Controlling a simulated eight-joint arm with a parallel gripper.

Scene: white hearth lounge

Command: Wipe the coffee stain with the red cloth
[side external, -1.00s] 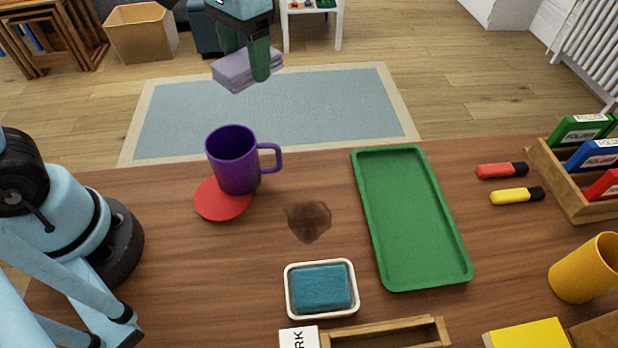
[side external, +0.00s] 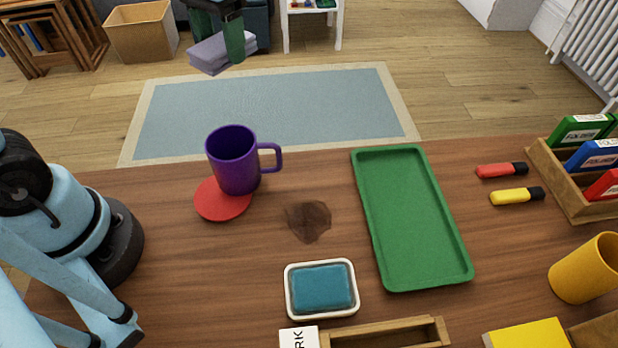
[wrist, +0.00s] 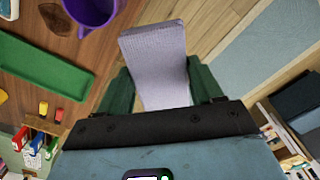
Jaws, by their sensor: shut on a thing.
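My gripper (side external: 219,34) is shut on a folded lavender cloth (side external: 208,56) and holds it high, beyond the table's far edge in the side view. In the wrist view the cloth (wrist: 158,60) sticks out between the green fingers of my gripper (wrist: 160,88). The dark brown coffee stain (side external: 308,221) lies bare on the wooden table, between the mug and the green tray. It also shows at the top of the wrist view (wrist: 54,19). I see no red cloth; a flat red disc (side external: 218,207) lies partly under the purple mug.
The purple mug (side external: 233,163) stands left of the stain. The green tray (side external: 415,220) is to its right, and a blue sponge (side external: 322,288) in a white dish is just nearer. Markers (side external: 502,170), folders and a yellow cup (side external: 588,268) are at the right.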

